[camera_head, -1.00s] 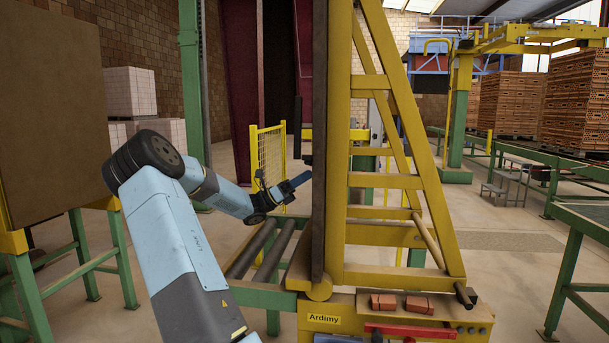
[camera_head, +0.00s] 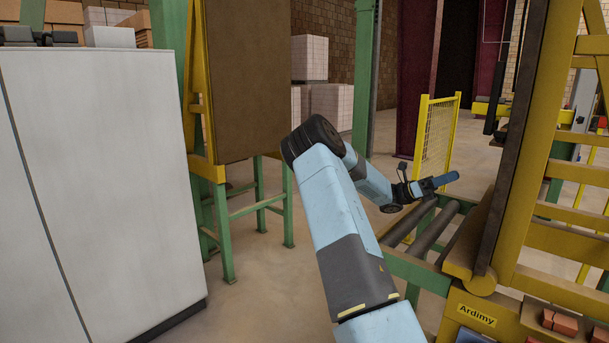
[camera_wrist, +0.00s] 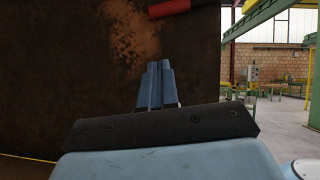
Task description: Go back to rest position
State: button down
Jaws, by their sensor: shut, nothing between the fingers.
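My gripper (camera_head: 446,179) is at the end of my outstretched arm, above the roller conveyor (camera_head: 436,228) and left of the yellow Ardimy frame (camera_head: 548,262). In the wrist view, its two blue fingers (camera_wrist: 160,68) lie close together with nothing between them. They point toward a dark brown, rust-stained surface (camera_wrist: 85,80); I cannot tell how far off it is. A red bar (camera_wrist: 169,8) shows above the fingertips.
A large white cabinet (camera_head: 100,180) stands close at the left. A brown panel on a green and yellow stand (camera_head: 245,80) is behind it. A yellow mesh fence (camera_head: 436,135) stands behind the conveyor. Bare floor (camera_head: 265,295) lies between cabinet and conveyor.

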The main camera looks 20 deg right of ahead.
jog(key=s+a+f+m+t+y, duration=0.3)
jog(key=s+a+t+y, duration=0.4)
jog(key=a+t, duration=0.45)
jog(key=s+a+r+m+t+y, duration=0.1)
jog(key=s+a+t, duration=0.3)
jog(key=a, duration=0.8)
jog(key=s+a+r+m+t+y, duration=0.2)
jog(key=a+t, duration=0.4)
jog(key=a, duration=0.6)
jog(key=s+a+r+m+t+y, duration=0.2)
jog(key=s+a+r+t+y, duration=0.1)
jog(key=a, duration=0.9)
jog(key=s+r+t, duration=0.1)
jog(key=s+t, duration=0.1)
jog(key=shift+s, duration=0.3)
